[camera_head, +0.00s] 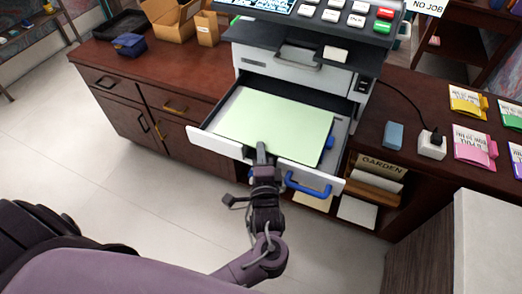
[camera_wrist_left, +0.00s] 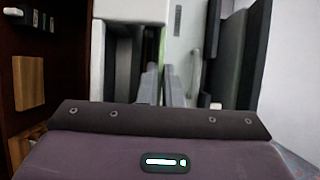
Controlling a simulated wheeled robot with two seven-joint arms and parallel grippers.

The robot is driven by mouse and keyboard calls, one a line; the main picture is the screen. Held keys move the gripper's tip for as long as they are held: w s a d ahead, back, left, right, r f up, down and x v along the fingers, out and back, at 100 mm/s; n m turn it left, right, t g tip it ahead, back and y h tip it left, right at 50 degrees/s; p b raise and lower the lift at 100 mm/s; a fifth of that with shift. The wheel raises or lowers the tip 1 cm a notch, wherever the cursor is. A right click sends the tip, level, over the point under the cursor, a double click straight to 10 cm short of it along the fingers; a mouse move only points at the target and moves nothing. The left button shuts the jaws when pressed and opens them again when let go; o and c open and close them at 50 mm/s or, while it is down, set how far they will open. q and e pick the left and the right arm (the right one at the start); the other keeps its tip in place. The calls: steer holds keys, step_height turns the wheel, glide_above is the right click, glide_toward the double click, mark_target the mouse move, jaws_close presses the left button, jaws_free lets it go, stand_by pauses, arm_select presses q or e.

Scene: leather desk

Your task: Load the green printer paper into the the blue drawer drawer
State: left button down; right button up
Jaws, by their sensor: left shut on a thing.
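The green printer paper (camera_head: 275,122) is a pale green flat stack over the open printer drawer, inside its outline in the head view. I cannot tell whether it rests fully on the drawer floor. The drawer (camera_head: 213,140) has a white front and a blue handle (camera_head: 308,185), and is pulled out toward me. My left gripper (camera_head: 262,152) reaches over the drawer front and is shut on the near edge of the paper. In the left wrist view, the fingers (camera_wrist_left: 162,84) are close together, with a thin green edge (camera_wrist_left: 162,45) beyond them. My right gripper is not in view.
The printer's closed upper drawer (camera_head: 297,66) has a grey handle. A blue block (camera_head: 393,134), a white power adapter (camera_head: 432,146) and coloured packets (camera_head: 471,146) lie on the right desk. Cardboard boxes (camera_head: 175,22) and a dark tray stand at the back left. The floor is clear.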

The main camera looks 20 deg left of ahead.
arm_select(q)
steer(key=shift+r, duration=0.1)
stand_by(0.5)
steer(key=shift+p, duration=0.3)
steer(key=shift+p, duration=0.55)
stand_by(0.3)
steer(key=shift+f+b, duration=0.8)
steer(key=shift+f, duration=1.05)
steer(key=c, duration=1.6)
jaws_free()
steer(key=shift+o, duration=0.4)
steer(key=shift+s, duration=0.1)
